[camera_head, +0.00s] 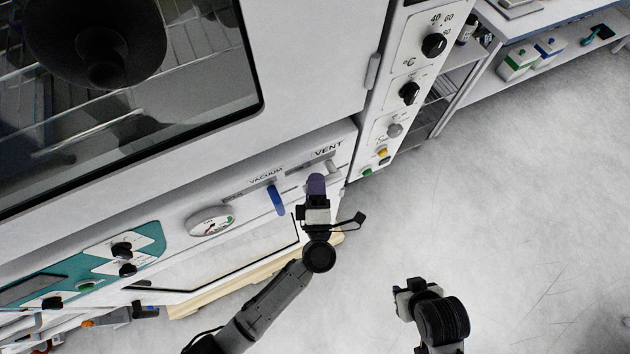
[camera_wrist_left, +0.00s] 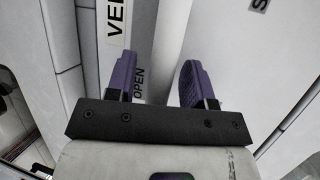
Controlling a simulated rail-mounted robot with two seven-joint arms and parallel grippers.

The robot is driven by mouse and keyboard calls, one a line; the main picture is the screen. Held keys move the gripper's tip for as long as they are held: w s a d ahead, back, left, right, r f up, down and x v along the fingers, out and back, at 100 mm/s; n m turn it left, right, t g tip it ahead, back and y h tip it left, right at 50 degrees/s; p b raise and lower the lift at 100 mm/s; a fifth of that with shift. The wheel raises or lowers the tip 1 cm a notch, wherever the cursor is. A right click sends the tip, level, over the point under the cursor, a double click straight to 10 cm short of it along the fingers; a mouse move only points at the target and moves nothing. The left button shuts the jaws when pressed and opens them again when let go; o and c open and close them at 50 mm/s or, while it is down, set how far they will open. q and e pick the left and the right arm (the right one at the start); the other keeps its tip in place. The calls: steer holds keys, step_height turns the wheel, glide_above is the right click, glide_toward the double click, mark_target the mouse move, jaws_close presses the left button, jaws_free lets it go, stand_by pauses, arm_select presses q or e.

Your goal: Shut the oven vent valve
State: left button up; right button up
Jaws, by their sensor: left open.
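The oven's vent valve sits under the VENT label (camera_head: 328,150) on the panel below the oven door. A pale grey bar (camera_wrist_left: 172,45), which looks like the valve's handle, passes between my left fingertips in the wrist view. An OPEN label (camera_wrist_left: 138,80) shows beside it. In the wrist view the fingers (camera_wrist_left: 155,80) stand apart, one on each side of the bar; contact cannot be told. My right gripper (camera_head: 408,294) is low over the floor, fingertips unclear.
A blue vacuum handle (camera_head: 276,200) and a round gauge (camera_head: 210,221) are left of the vent valve. A column of knobs (camera_head: 409,93) stands to the right. The oven door (camera_head: 310,60) is above. The floor (camera_head: 520,220) at right is clear.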

arm_select(q)
jaws_close()
stand_by(0.5)
